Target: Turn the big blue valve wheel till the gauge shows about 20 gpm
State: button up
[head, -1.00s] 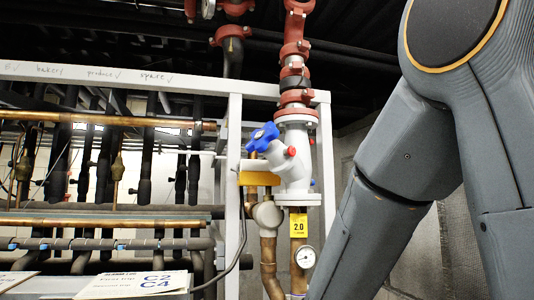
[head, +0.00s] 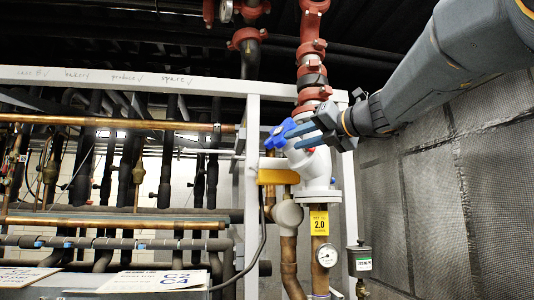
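The blue valve wheel (head: 278,134) sits on the angled stem of the white valve body (head: 316,172). My gripper (head: 303,134) reaches in from the right, its two dark fingers at the wheel's right side and overlapping it in the head view. The fingers look spaced apart, but I cannot tell whether they touch or clasp the wheel. Part of the wheel and stem is hidden behind them. The round white gauge (head: 327,256) is on the copper pipe below the valve; its needle is too small to read.
A yellow tag (head: 319,223) marked 2.0 is above the gauge. A white frame post (head: 251,190) stands left of the valve, with a yellow block (head: 278,177) beside it. Red-coupled piping (head: 312,50) rises above. A grey mesh wall (head: 440,190) is at right.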

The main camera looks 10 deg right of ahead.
aim_at(271, 145)
jog(key=shift+w+a+r, duration=0.15)
jog(key=shift+r, duration=0.15)
jog(key=p+x, duration=0.2)
jog(key=x, duration=0.9)
jog(key=shift+w+a, duration=0.1)
jog(key=shift+w, duration=0.1)
grip_shut()
